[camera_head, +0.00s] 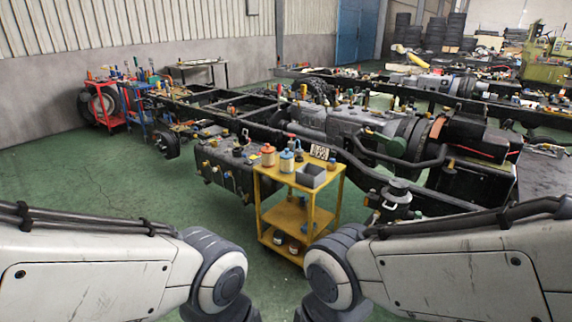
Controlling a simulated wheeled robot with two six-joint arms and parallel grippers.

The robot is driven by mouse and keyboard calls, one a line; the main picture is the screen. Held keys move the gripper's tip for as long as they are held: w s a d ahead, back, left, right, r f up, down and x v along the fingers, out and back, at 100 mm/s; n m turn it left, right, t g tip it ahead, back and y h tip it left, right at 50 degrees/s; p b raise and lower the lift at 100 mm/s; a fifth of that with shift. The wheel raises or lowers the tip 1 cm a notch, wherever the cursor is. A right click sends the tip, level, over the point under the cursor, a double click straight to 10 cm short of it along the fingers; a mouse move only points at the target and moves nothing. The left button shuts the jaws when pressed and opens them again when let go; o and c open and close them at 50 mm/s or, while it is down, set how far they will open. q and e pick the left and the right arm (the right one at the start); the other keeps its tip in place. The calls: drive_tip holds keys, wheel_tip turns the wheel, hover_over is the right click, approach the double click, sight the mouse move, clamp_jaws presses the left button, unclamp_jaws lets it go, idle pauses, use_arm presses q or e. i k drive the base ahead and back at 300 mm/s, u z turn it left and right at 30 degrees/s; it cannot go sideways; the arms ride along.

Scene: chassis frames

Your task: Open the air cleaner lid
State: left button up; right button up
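Both my arms show in the head view, entering from the lower left and lower right. Their joints bend down at the bottom edge, and neither gripper is in view. A truck chassis frame (235,121) with an engine and gearbox (345,124) mounted on it stands ahead. I cannot tell for sure which part is the air cleaner or its lid. A dark round-topped unit (397,190) sits low at the near side of the frame, right of the yellow cart. A dark box-shaped unit (222,168) hangs on the near side, left of the cart. My arms are apart from all of these.
A yellow cart (292,222) with bottles, a grey bin (310,176) and a small sign stands close ahead between my arms. Red (103,103) and blue (138,117) tool carts stand at the far left. Green floor (90,178) is clear at the left.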

sight(396, 194)
drive_tip(key=k, duration=0.6)
drive_tip(key=z, duration=0.55)
drive_tip(key=i, duration=0.7)
drive_tip(key=z, duration=0.45)
drive_tip(key=i, duration=0.75)
drive_tip(key=u, duration=0.6)
drive_tip(key=i, duration=0.95)
drive_tip(key=u, duration=0.7)
